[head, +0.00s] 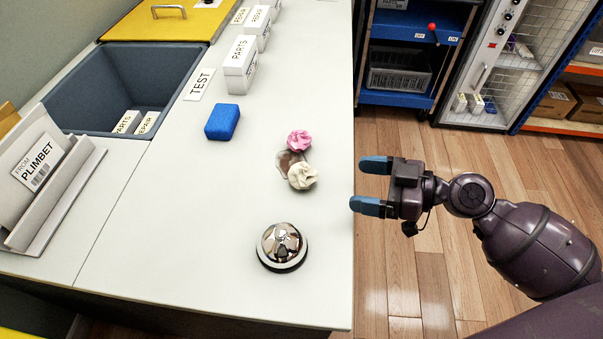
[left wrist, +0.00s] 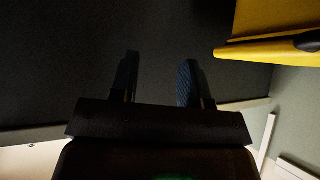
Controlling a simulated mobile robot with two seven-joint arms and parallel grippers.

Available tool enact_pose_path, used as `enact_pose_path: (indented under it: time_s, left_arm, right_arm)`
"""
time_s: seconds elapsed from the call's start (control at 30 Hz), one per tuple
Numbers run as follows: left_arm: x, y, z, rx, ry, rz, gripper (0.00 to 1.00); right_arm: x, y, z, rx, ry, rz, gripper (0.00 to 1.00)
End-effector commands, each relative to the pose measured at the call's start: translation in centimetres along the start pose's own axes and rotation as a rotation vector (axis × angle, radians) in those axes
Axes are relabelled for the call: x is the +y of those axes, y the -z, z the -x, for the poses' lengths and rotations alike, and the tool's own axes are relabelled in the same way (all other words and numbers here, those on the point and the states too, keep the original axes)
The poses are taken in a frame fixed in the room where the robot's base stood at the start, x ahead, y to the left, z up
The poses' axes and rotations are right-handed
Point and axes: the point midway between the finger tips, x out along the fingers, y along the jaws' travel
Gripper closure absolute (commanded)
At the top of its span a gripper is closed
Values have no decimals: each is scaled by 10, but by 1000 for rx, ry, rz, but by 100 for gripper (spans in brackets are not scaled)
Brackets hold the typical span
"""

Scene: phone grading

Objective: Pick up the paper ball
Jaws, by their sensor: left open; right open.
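A crumpled cream paper ball (head: 302,176) lies on the white table in the head view. A crumpled pink ball (head: 299,140) lies just behind it, and a greyish-brown crumpled piece (head: 287,161) lies against them at the left. My right gripper (head: 372,186) is open and empty at the table's right edge, to the right of the cream ball and apart from it. My left gripper (left wrist: 157,80) shows only in the left wrist view, open, with nothing seen between its fingers in front of a dark surface.
A silver bell (head: 282,246) stands in front of the balls. A blue block (head: 222,122) and white labelled boxes (head: 240,65) stand behind left. A grey bin (head: 90,120) is sunk at the left, near a PLIMBET holder (head: 50,185). The table's front right is clear.

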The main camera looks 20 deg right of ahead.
Motion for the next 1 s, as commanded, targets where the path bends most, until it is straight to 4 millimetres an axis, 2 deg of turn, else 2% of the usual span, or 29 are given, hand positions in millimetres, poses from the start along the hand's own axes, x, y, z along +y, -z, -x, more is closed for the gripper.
enact_pose_path:
  time_s: [0.13,0.3,0.57,0.8,1.0]
  left_arm:
    - [-1,8,1,14,1,4,57]
    - [-1,7,1,9,1,10,57]
    - [-1,1,1,-4,1,16,57]
    - [-1,4,3,0,1,21,57]
    - [-1,1,4,-5,2,23,57]
  right_arm:
    - [1,4,-20,7,2,4,18]
    - [1,4,-43,6,0,1,18]
    - [1,2,-59,4,0,1,18]
    - [4,3,-91,4,0,0,18]
    - [4,2,-104,2,0,0,18]
